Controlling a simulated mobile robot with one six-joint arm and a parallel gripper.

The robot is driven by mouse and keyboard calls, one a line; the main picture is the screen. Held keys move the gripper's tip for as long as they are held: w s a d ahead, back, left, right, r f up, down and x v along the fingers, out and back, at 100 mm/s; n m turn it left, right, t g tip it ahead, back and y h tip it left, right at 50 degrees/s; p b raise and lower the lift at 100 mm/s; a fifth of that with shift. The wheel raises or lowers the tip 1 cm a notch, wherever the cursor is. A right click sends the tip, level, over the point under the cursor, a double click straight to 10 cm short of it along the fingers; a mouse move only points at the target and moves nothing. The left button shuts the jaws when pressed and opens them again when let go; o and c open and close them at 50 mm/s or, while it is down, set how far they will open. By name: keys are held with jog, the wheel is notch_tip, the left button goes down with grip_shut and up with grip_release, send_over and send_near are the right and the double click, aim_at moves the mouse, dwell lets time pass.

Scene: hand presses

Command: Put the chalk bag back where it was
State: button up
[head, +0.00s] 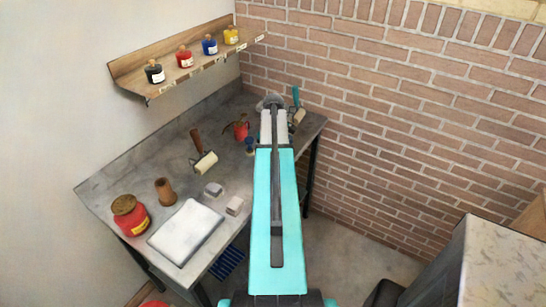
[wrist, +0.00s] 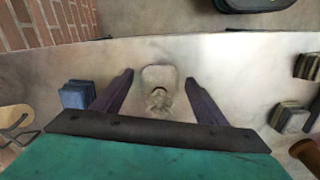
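A small pale beige pouch, which looks like the chalk bag (wrist: 158,76), is in the middle of the wrist view with a gathered knot on its near side. My gripper (wrist: 157,79) is open, with one dark purple finger on each side of the pouch and a visible gap on both sides. I cannot tell how far the fingertips are above the surface. In the head view my teal arm reaches away from the camera; the gripper and pouch are not visible there.
In the wrist view a blue block stack (wrist: 77,95) is left of the pouch; striped block stacks (wrist: 291,117) are at right. The pale worktop (wrist: 225,62) between is bare. In the head view a grey bench (head: 120,182) holds jars and rollers below a bottle shelf (head: 190,66).

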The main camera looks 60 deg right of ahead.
jog(key=shift+r, duration=0.2)
jog(key=shift+r+b, duration=1.75)
jog(key=shift+r, duration=4.2)
